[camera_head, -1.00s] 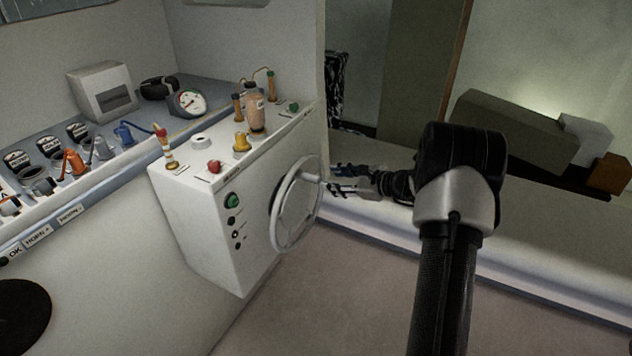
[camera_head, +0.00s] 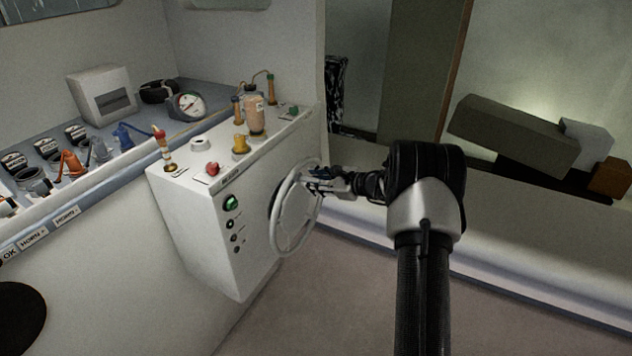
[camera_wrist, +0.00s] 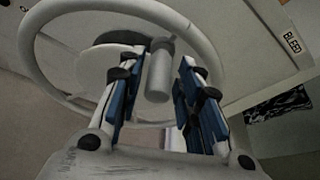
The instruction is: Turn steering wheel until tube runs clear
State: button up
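The white steering wheel (camera_head: 281,232) stands on the side of a white console. It also fills the upper left of the wrist view (camera_wrist: 205,22). Its pale grey spinner knob (camera_wrist: 158,78) points towards the wrist camera. My gripper (camera_head: 312,180) is at the upper right of the wheel. In the wrist view my gripper (camera_wrist: 160,72) is open, with one blue-padded finger on each side of the knob and gaps visible. A clear bottle of brownish liquid (camera_head: 254,115) stands on the console, with a thin tube (camera_head: 258,76) looping above it. The tube's contents are too small to judge.
The white console (camera_head: 200,235) carries a yellow knob (camera_head: 240,144), a red button (camera_head: 212,169) and a green indicator (camera_head: 232,202). A bench with gauges and valves (camera_head: 65,165) is at left. Floor below the wheel is clear.

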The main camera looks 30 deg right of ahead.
grip_shut()
dwell(0.3)
jog(key=shift+s+d, duration=0.1)
